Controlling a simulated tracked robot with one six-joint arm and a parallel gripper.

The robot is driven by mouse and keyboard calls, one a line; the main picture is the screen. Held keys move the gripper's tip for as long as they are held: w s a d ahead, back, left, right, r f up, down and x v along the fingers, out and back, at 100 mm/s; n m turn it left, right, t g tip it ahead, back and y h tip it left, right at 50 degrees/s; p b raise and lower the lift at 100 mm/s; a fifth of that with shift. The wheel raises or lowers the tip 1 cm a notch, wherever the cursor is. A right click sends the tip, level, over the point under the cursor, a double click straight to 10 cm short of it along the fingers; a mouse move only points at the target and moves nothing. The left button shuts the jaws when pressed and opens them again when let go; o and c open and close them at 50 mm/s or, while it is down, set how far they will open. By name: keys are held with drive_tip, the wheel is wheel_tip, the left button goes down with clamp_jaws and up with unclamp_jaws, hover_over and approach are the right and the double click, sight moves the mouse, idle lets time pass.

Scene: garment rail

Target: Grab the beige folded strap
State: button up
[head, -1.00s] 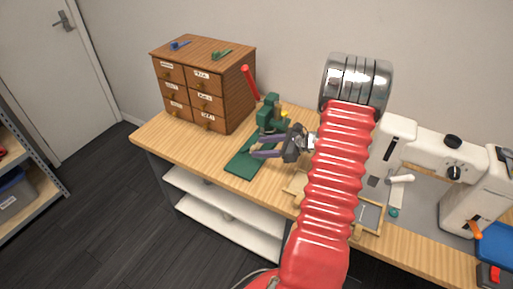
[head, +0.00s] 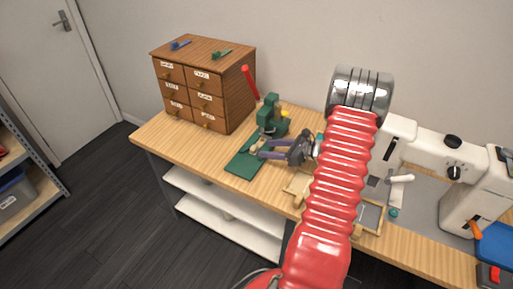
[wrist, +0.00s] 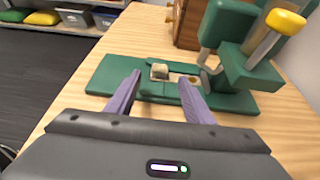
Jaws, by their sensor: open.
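A beige folded strap (wrist: 160,71) lies on the green base of a hand press in the wrist view, with a flat beige strip running right from it toward the press's metal part. In the head view the strap (head: 257,147) is a small pale patch at the fingertips. My gripper (wrist: 160,76) is open and empty. Its two purple fingers point at the strap, one on each side in the picture; I cannot tell their height above it. In the head view my gripper (head: 262,149) is over the right part of the base. The right finger hides part of the strip.
The green press (head: 270,112) has a red lever (head: 251,83) and a yellow knob (wrist: 286,20). A wooden drawer cabinet (head: 203,82) stands behind left. A sewing machine (head: 450,160) and a wooden tray (head: 369,217) are at right. The bench front left is clear.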

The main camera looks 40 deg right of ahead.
sight(256, 148)
drive_tip(key=shift+x, duration=3.15)
drive_tip(key=shift+c, duration=0.5)
clamp_jaws()
drive_tip(key=shift+r, duration=0.1)
